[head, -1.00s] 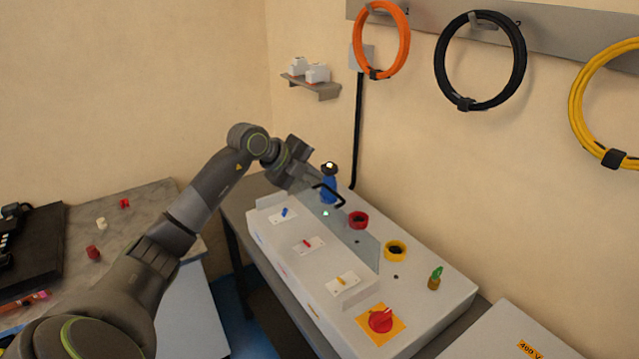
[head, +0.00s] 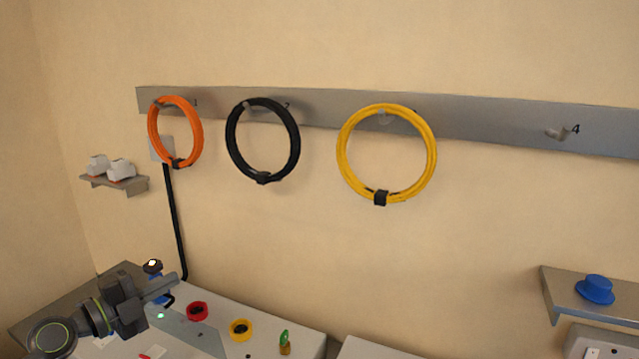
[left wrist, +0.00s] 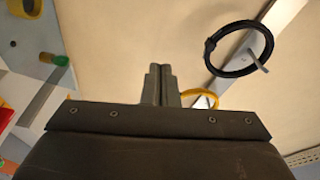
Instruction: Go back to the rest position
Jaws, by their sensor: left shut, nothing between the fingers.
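My left gripper (head: 174,284) is low at the left of the head view, over the far left part of the white bench unit (head: 296,330). Its fingers point right, just beside a blue part with a dark top (head: 153,267). In the left wrist view the two fingers (left wrist: 160,70) are together with nothing between them. My right gripper is in neither view.
An orange coil (head: 151,137), a black coil (head: 231,150) and a yellow coil (head: 342,160) hang on the wall rail (head: 480,128); hook 4 (head: 558,133) is bare. A shelf (head: 549,296) with a blue hat-shaped item (head: 596,288) is at right.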

